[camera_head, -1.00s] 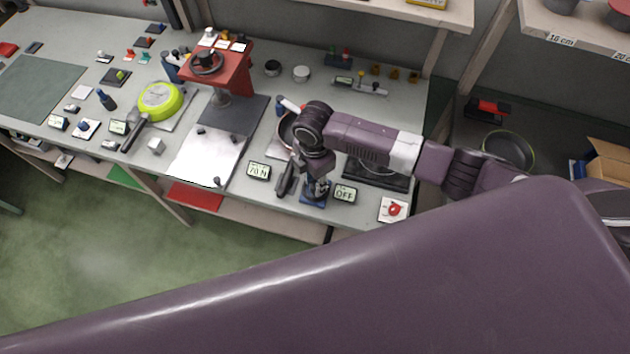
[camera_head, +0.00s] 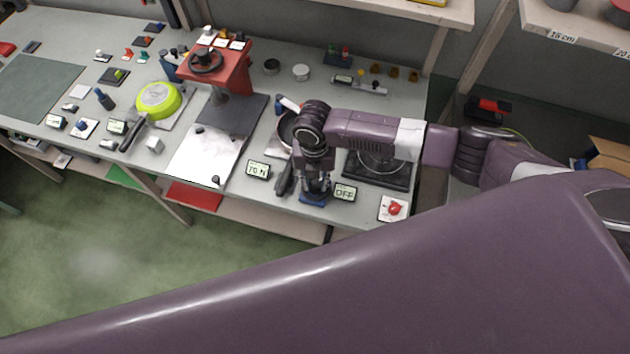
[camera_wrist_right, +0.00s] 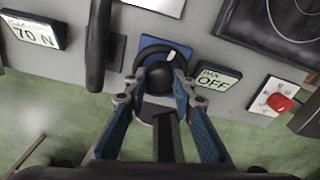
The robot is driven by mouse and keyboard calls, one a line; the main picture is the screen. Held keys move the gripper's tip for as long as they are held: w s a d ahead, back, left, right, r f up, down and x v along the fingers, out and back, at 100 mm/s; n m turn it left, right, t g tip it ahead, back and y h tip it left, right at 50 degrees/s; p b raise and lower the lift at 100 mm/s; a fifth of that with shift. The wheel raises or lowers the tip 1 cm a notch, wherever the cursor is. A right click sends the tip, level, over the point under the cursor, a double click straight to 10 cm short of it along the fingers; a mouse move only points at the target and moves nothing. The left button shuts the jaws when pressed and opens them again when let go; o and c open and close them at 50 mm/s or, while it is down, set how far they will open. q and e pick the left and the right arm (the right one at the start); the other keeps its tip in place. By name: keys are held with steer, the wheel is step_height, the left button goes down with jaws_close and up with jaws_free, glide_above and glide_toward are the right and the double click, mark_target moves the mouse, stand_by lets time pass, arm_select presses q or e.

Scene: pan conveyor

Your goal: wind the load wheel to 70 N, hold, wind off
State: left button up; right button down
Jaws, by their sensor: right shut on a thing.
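The load wheel (camera_wrist_right: 155,62) is a dark wheel with a white mark on its rim and a round dark hub, on a blue base (camera_head: 313,199) at the bench's front edge. My right gripper (camera_wrist_right: 156,80) reaches down onto it, with a finger on each side of the hub, shut on it. In the head view my right gripper (camera_head: 315,187) largely hides the wheel. A display (camera_head: 258,170) left of the wheel reads 70 N; it also shows in the right wrist view (camera_wrist_right: 32,31). My left gripper is not in view.
A display (camera_head: 345,193) right of the wheel reads OFF. A red knob (camera_head: 396,208) sits on a white plate further right. A dark pan handle (camera_wrist_right: 98,45) stands close left of my gripper. A red press (camera_head: 228,70) and green pan (camera_head: 158,98) stand further left.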

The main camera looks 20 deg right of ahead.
mark_target(315, 185)
steer(key=shift+w+r+n, duration=0.1)
steer(key=shift+n, duration=0.7)
steer(key=c, duration=1.6)
jaws_free()
step_height(315, 185, up, 12)
steer(key=shift+a, duration=0.1)
